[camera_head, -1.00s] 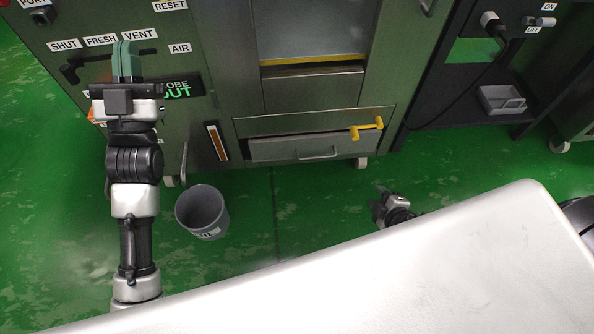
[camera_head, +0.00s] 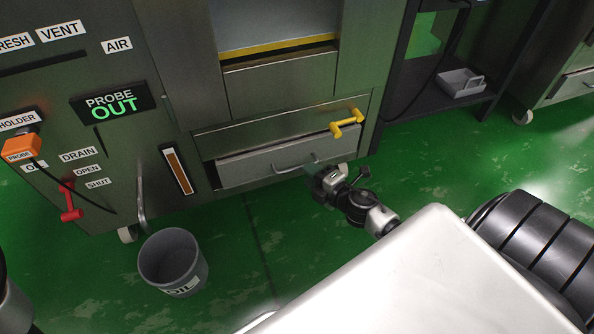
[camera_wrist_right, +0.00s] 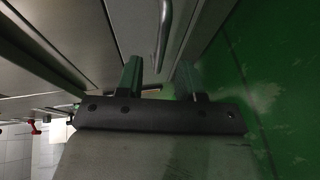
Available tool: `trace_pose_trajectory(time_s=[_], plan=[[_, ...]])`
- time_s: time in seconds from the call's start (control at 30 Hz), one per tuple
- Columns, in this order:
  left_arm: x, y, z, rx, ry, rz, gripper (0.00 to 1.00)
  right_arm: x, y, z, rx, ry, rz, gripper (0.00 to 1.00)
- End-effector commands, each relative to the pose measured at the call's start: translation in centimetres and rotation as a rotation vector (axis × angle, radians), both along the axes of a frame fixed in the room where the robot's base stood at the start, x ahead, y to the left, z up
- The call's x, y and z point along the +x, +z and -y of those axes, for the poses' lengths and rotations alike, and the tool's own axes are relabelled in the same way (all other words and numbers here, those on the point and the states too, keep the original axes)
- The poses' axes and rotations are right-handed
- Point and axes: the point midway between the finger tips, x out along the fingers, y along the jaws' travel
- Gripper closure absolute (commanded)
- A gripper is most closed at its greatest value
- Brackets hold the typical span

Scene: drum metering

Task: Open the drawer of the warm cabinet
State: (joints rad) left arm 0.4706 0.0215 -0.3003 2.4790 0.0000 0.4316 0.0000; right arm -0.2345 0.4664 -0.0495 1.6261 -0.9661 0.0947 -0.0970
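The grey metal cabinet (camera_head: 280,95) has a low drawer (camera_head: 250,172) with a thin silver bar handle (camera_head: 282,168). My right gripper (camera_head: 312,170) is low in front of the drawer, at the right part of the handle. In the right wrist view its two green fingers (camera_wrist_right: 159,80) are apart, with nothing held between them. The silver handle (camera_wrist_right: 163,35) shows just ahead, in line with the gap, and I see no contact. My left gripper is out of view.
A yellow handle (camera_head: 346,122) sticks out above the drawer's right end. A grey bucket (camera_head: 173,262) stands on the green floor left of the drawer. A dark shelf with a grey tray (camera_head: 461,84) is to the right. Floor before the drawer is otherwise clear.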

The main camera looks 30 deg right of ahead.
Motion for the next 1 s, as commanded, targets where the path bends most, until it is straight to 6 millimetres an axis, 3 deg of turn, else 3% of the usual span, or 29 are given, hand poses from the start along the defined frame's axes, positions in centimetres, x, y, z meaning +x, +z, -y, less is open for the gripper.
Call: trace_pose_trajectory(time_s=[0.1,0.3,0.7,0.93,1.0], plan=[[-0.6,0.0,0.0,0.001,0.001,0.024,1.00,2.3,-0.6,-0.3,-0.003,0.000,0.002,0.63],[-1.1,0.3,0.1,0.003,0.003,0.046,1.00,4.5,-1.0,-0.7,0.000,-0.001,0.001,0.63],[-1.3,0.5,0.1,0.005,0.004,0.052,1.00,5.2,-1.1,-0.8,0.000,-0.002,-0.001,0.63],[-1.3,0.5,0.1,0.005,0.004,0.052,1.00,5.2,-1.1,-0.8,0.001,-0.001,-0.001,0.96],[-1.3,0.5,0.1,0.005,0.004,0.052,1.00,5.2,-1.1,-0.8,0.001,-0.001,-0.001,1.00]])
